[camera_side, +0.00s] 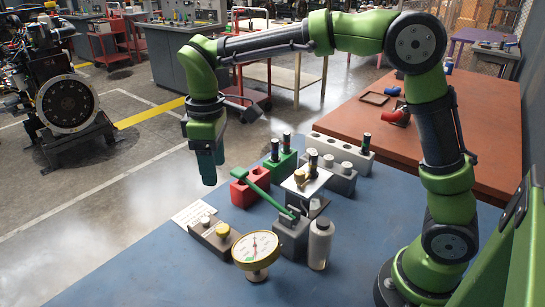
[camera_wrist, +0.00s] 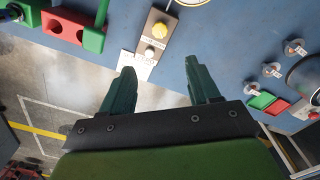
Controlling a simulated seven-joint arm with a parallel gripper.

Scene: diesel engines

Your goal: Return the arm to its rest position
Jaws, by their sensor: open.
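My gripper (camera_side: 209,178) hangs in the air at the left edge of the blue table (camera_side: 150,270), pointing down. In the wrist view my gripper (camera_wrist: 159,66) has its two dark green fingers apart with nothing between them. It is clear of the things on the table. My arm reaches from the table's right side, up and over to the left.
On the table stand a red block (camera_side: 243,192), a green lever (camera_side: 265,190), a dial gauge (camera_side: 257,252), a grey bottle (camera_side: 319,243), a button box (camera_side: 214,237) and grey holders with dark cylinders. A brown table (camera_side: 470,120) stands behind.

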